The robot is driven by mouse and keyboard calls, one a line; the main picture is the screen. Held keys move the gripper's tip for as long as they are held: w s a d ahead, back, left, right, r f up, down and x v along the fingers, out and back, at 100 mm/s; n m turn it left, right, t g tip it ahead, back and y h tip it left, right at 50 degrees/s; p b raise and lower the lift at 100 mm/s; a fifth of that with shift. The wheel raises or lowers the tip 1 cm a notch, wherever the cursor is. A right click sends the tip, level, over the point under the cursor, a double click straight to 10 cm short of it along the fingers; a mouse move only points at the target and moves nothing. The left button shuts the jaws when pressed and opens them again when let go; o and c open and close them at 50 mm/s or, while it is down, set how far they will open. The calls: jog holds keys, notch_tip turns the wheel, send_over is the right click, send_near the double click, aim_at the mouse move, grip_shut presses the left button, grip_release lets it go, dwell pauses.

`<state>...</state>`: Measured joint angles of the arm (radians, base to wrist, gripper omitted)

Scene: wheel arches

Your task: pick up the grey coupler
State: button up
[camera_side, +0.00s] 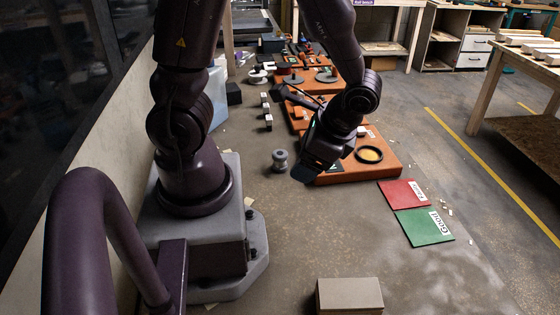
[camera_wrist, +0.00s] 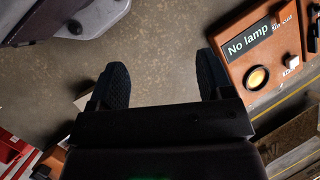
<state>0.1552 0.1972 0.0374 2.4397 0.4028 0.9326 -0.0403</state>
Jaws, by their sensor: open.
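The grey coupler (camera_side: 280,160) is a small spool-shaped piece standing upright on the floor, left of my gripper in the side view. My gripper (camera_side: 307,172) hangs tilted just right of it and apart from it. In the wrist view my gripper (camera_wrist: 162,80) has its two dark textured fingers spread wide, with only bare floor between them. I do not make out the coupler in the wrist view.
An orange board (camera_side: 335,177) with a round yellow lamp (camera_side: 369,154) lies right of my gripper. A red mat (camera_side: 404,193) and a green mat (camera_side: 424,228) lie front right. A box (camera_side: 349,295) stands at the front. Small blocks (camera_side: 268,122) stand behind the coupler.

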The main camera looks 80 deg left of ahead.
aim_at(283, 163)
jog(key=a+f+m+y, duration=0.3)
jog(key=f, duration=0.1)
jog(key=a+f+m+y, duration=0.2)
jog(key=f+m+y, duration=0.1)
jog(key=f+m, duration=0.1)
jog(key=a+f+m+t+y, duration=0.1)
jog(key=a+f+m+y, duration=0.2)
jog(key=f+m, duration=0.1)
jog(key=shift+s+a+f, duration=0.2)
jog(key=shift+s+a, duration=0.1)
jog(key=shift+a, duration=0.05)
jog(key=shift+w+a+m, duration=0.1)
jog(key=shift+w+m, duration=0.25)
jog(key=shift+m, duration=0.05)
jog(key=x, duration=1.3)
jog(key=shift+w+f, duration=0.2)
jog(key=shift+w, duration=0.15)
jog(key=shift+c, duration=0.2)
jog(key=c, duration=1)
